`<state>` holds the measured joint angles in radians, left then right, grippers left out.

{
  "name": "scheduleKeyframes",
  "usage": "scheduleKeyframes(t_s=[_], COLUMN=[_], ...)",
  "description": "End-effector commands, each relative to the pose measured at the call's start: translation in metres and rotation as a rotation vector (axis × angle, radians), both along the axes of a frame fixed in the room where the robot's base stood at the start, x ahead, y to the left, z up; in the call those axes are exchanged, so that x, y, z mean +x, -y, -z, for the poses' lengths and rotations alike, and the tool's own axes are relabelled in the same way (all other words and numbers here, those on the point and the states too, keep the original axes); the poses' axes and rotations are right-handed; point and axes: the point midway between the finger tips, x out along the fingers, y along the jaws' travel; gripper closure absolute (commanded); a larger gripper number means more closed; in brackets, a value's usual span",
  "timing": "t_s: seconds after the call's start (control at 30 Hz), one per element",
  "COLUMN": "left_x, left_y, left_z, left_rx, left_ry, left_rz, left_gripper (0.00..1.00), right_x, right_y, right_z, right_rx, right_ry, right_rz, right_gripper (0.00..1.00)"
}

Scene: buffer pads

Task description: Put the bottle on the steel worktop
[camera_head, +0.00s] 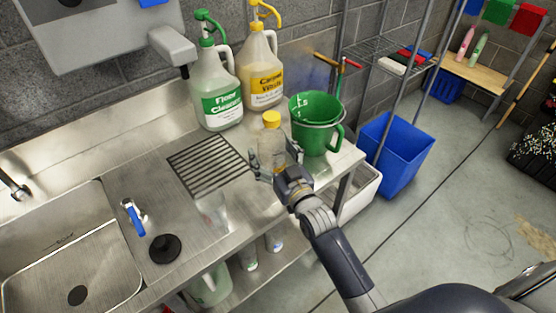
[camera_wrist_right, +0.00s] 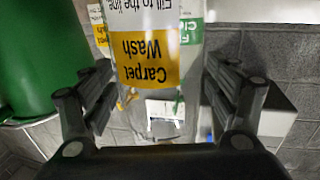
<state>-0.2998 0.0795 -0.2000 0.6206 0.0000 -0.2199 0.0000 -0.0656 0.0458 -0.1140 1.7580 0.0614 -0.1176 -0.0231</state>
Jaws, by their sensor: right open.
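The clear bottle with a yellow cap (camera_head: 271,143) is upright at the front right part of the steel worktop (camera_head: 185,212), left of the green jug. Its base is partly hidden by my right gripper (camera_head: 277,164), so contact with the worktop cannot be fully seen. The right gripper is open, with its fingers on either side of the bottle's lower part. My left gripper is not in view.
A green measuring jug (camera_head: 311,135) stands close right of the bottle. Floor Cleaner (camera_head: 217,95) and Carpet Wash (camera_head: 260,75) pump jugs stand behind. A drain grille (camera_head: 207,164) and sink (camera_head: 75,265) lie left. A blue bin (camera_head: 398,150) stands on the floor at right.

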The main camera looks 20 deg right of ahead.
Motion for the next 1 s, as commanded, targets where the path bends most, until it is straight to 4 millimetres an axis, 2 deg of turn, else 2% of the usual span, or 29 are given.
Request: scheduleKeyframes(t_s=[0.17,0.6,0.8,1.0], left_x=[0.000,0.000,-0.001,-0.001], left_y=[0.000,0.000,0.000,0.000], left_z=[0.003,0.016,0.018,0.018], left_rx=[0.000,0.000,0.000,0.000], left_ry=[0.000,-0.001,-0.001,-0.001], left_rz=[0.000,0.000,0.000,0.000], left_gripper=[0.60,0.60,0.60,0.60], right_x=[-0.020,-0.097,-0.115,-0.119], right_y=[0.003,0.012,0.014,0.015], right_z=[0.002,0.001,0.000,-0.001], right_rx=[0.000,0.000,0.000,0.000], right_ry=[-0.001,-0.001,0.000,0.001], right_rz=[0.000,0.000,0.000,0.000], right_gripper=[0.19,0.19,0.19,0.19])
